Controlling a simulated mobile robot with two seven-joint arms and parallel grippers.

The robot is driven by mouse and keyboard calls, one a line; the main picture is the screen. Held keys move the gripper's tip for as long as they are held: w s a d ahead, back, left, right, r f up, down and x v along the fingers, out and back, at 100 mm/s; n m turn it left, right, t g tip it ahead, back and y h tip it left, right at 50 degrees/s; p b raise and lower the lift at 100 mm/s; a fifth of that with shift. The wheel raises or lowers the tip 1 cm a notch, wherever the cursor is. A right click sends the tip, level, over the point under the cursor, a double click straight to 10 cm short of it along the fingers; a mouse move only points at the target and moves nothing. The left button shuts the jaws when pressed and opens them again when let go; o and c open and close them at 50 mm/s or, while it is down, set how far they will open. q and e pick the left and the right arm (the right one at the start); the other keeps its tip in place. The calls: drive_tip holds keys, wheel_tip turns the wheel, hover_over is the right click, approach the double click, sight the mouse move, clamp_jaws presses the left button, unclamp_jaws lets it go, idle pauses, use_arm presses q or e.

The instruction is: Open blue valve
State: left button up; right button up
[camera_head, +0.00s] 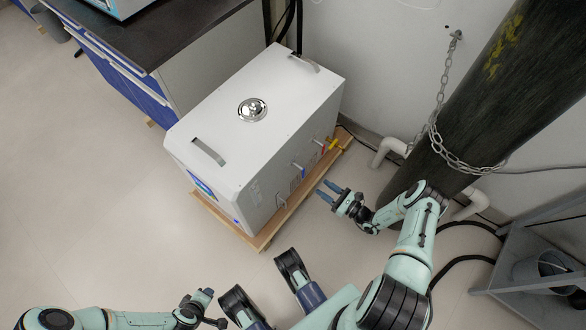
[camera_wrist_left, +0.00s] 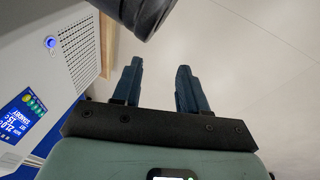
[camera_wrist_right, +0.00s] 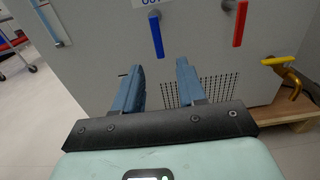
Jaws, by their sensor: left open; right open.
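The white distiller (camera_head: 255,120) stands on a wooden base. Its blue valve (camera_head: 298,167) is on the side facing my right arm. In the right wrist view the blue valve (camera_wrist_right: 156,34) hangs with its handle pointing down, just beyond the fingertips and roughly centred between them. My right gripper (camera_head: 323,189) is open and empty, apart from the valve; it also shows in the right wrist view (camera_wrist_right: 160,65). My left gripper (camera_wrist_left: 158,64) is open and empty, near the distiller's display side.
A red valve (camera_wrist_right: 240,24) and a yellow valve (camera_wrist_right: 280,61) sit right of the blue one. A chained dark cylinder (camera_head: 480,90) and a grey metal rack (camera_head: 535,235) stand at the right. A dark-topped bench (camera_head: 130,35) is at the back left. Floor at the left is clear.

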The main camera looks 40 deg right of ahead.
sight(304, 175)
use_arm(q)
drive_tip(key=s+f+g+b, duration=0.1)
drive_tip(key=s+f+b, duration=0.1)
drive_tip(key=s+f, duration=0.2)
drive_tip(key=shift+s+a+f+g, duration=0.15)
drive_tip(key=shift+s+a+g, duration=0.15)
drive_tip(key=shift+s, duration=0.1)
use_arm(e)
drive_tip(key=x, duration=1.2)
drive_tip(key=shift+w+a, duration=0.15)
drive_tip(key=shift+w, duration=0.05)
clamp_jaws()
